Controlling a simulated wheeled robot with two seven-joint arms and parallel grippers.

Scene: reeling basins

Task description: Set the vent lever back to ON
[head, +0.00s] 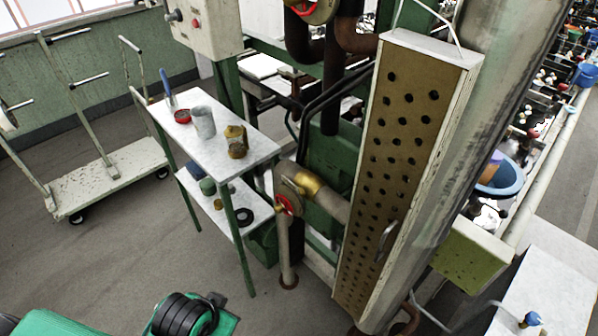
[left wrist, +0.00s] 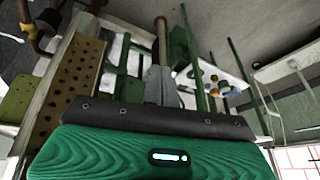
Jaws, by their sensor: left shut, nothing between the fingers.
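I cannot make out a lever marked as the vent lever, nor any ON mark, in either view. A brass valve fitting (head: 306,185) with a red handwheel (head: 285,205) sits on the pipework in the middle of the head view. A cream control box (head: 207,25) with a dark knob and a red button is at the top left. My left gripper (left wrist: 160,80) is shut and empty in the left wrist view, with a standing pipe (left wrist: 160,42) behind it. Its fingers do not show in the head view. My right gripper is in neither view.
A tall perforated brown panel (head: 402,130) in a pale frame stands right of the pipework; it also shows in the left wrist view (left wrist: 75,88). A white two-tier table (head: 222,140) holds a cup and jars. A flat cart (head: 110,180) stands left. Floor is clear between cart and table.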

